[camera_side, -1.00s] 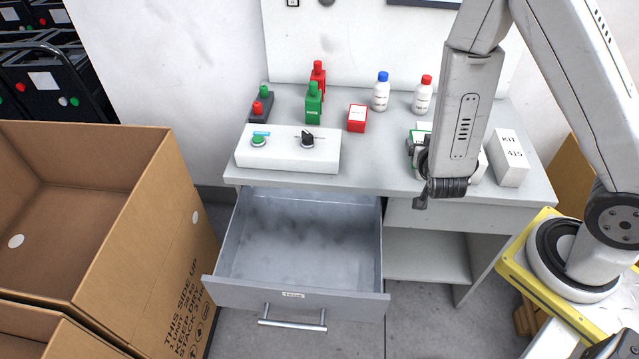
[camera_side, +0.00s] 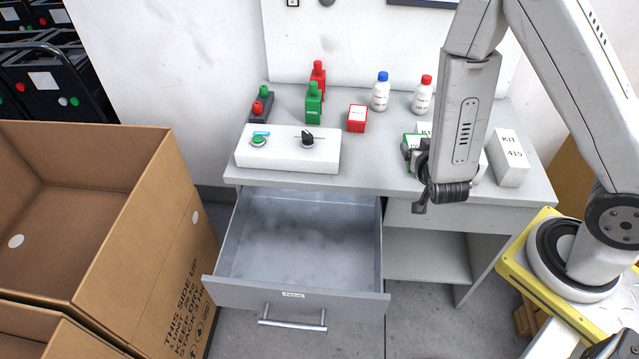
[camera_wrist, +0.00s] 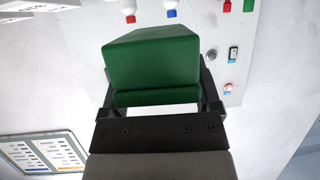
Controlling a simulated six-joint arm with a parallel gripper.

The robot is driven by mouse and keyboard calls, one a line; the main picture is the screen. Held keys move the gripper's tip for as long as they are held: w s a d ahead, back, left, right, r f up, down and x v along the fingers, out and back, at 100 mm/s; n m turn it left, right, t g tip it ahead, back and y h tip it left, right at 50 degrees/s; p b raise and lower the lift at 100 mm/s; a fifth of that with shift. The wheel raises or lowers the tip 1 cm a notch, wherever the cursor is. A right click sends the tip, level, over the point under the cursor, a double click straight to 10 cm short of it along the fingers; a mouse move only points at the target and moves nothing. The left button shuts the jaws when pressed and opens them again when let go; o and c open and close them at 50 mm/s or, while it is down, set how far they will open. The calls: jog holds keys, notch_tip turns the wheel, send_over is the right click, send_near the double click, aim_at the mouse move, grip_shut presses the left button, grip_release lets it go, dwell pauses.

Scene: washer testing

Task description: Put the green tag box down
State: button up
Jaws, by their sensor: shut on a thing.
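The green tag box (camera_wrist: 151,62) is held between the two black fingers of my gripper (camera_wrist: 157,98) in the wrist view. In the side view my gripper (camera_side: 412,156) is over the right part of the desk top, left of the white KIT 415 box. Only a small green and white part of the held box (camera_side: 410,140) shows there, behind the gripper. My wrist and forearm hide the rest. I cannot tell whether the box touches the desk.
The white KIT box (camera_side: 508,160) stands at the right. A red box (camera_side: 357,119), a blue-capped bottle (camera_side: 381,92) and a red-capped bottle (camera_side: 423,96) stand behind. A white switch panel (camera_side: 288,155) is at left. The drawer (camera_side: 295,240) is open and empty.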

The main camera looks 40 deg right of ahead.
jog(key=s+a+f+n+y, duration=0.1)
jog(key=a+f+n+y, duration=0.2)
jog(key=a, duration=0.3)
jog(key=s+a+f+n+t+y, duration=0.1)
jog(key=s+a+f+n+y, duration=0.1)
jog(key=a+n+y, duration=0.3)
jog(key=s+a+f+n+t+y, duration=0.1)
jog(key=a+f+n+y, duration=0.3)
jog(key=a, duration=0.5)
jog(key=shift+s+f+y, duration=0.15)
jog(key=shift+f+y, duration=0.2)
jog(key=shift+y, duration=0.55)
jog(key=d+f+x, duration=0.1)
jog(key=x, duration=0.7)
jog(key=f+x, duration=0.2)
jog(key=x, duration=0.6)
jog(key=shift+s+d+f, duration=0.15)
jog(key=shift+s+d, duration=0.25)
